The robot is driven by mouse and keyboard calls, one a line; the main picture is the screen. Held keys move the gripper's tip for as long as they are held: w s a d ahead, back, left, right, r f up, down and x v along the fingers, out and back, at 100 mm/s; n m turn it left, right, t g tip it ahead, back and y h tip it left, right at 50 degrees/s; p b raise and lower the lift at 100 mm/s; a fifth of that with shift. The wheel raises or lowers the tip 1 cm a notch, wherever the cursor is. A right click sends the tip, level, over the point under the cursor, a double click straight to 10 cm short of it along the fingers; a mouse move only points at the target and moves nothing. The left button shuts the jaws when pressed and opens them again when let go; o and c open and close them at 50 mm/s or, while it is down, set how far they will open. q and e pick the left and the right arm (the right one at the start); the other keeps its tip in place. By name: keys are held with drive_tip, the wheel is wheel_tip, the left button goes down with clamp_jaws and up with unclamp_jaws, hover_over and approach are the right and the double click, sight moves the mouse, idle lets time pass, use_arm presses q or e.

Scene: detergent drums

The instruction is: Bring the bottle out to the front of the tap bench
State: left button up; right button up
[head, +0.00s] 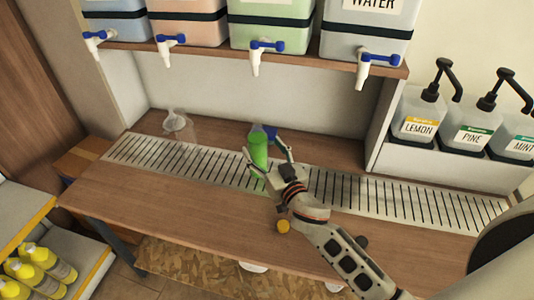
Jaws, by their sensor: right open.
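A green bottle (259,148) stands upright at the drip grate (205,162) of the tap bench (170,203), near the middle. A small blue thing (270,131) shows just behind its top; I cannot tell if it belongs to the bottle. My right gripper (263,151) is open, with one finger on each side of the bottle. I cannot tell whether the fingers touch it. My left gripper is not in view.
Drums with blue-handled taps (262,46) hang over the back. A clear funnel-like piece (175,120) stands at back left. Pump bottles (421,117) stand on the right shelf. The bench's front left is clear.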

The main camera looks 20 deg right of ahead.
drive_tip(key=w, duration=0.3)
drive_tip(key=shift+w+a, duration=0.15)
drive_tip(key=shift+w, duration=0.15)
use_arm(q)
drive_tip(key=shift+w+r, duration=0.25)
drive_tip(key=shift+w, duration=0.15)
use_arm(e)
drive_tip(key=shift+w, duration=0.45)
